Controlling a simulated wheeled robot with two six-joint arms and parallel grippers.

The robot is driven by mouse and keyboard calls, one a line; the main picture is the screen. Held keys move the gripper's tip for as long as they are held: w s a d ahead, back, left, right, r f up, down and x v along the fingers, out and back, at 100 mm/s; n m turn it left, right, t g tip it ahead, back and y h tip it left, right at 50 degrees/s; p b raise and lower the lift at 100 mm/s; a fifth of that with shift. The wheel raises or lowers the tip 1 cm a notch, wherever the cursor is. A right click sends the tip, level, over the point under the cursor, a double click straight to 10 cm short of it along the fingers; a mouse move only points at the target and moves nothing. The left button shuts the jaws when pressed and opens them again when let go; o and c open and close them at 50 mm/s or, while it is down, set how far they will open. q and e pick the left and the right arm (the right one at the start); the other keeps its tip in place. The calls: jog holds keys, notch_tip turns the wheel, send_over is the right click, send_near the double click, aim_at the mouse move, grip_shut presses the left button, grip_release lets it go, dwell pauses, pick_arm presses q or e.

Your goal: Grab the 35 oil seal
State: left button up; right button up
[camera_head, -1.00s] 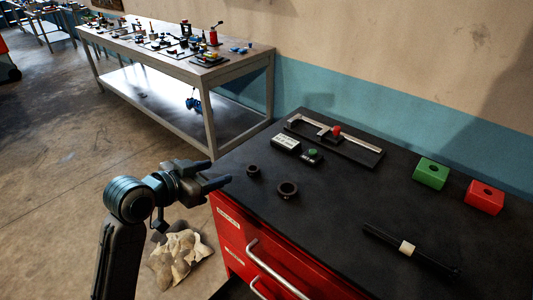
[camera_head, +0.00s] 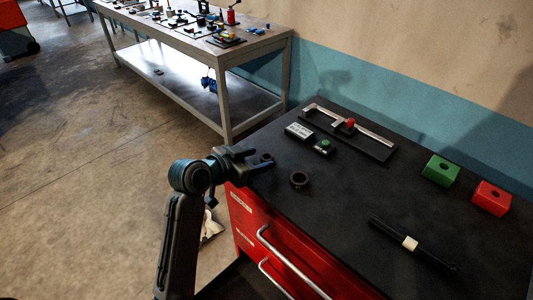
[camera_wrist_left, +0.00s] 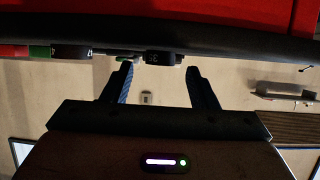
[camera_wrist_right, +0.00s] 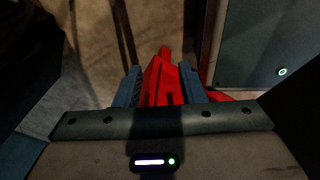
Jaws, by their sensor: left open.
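Two dark oil seals stand on the black bench top. The smaller one (camera_head: 267,157) is near its left edge, and the larger one (camera_head: 299,180) is to its right. In the left wrist view, upside down, the seal (camera_wrist_left: 160,58) between my fingers in the picture carries a mark like 35. The other seal (camera_wrist_left: 72,52) shows a mark starting with 4. My left gripper (camera_head: 254,158) is open and empty, its fingertips close to the smaller seal; contact cannot be told. My right gripper (camera_wrist_right: 158,85) shows only in its wrist view, with something red between or behind its fingers.
The bench top (camera_head: 345,205) is clear around the seals. Behind them lie a grey-white box (camera_head: 299,131), a green-knobbed piece (camera_head: 323,147) and a caliper in a tray (camera_head: 348,132). A green block (camera_head: 440,170), a red block (camera_head: 491,198) and a black shaft (camera_head: 412,244) lie to the right.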

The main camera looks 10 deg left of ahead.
aim_at(262, 159)
pick_arm(q)
jog(key=shift+x, duration=1.25)
jog(key=c, duration=1)
pick_arm(e)
jog(key=shift+r, duration=0.5)
pick_arm(q)
jog(key=shift+r, duration=0.1)
jog(key=shift+c, duration=0.2)
pick_arm(e)
jog(key=shift+f, duration=0.1)
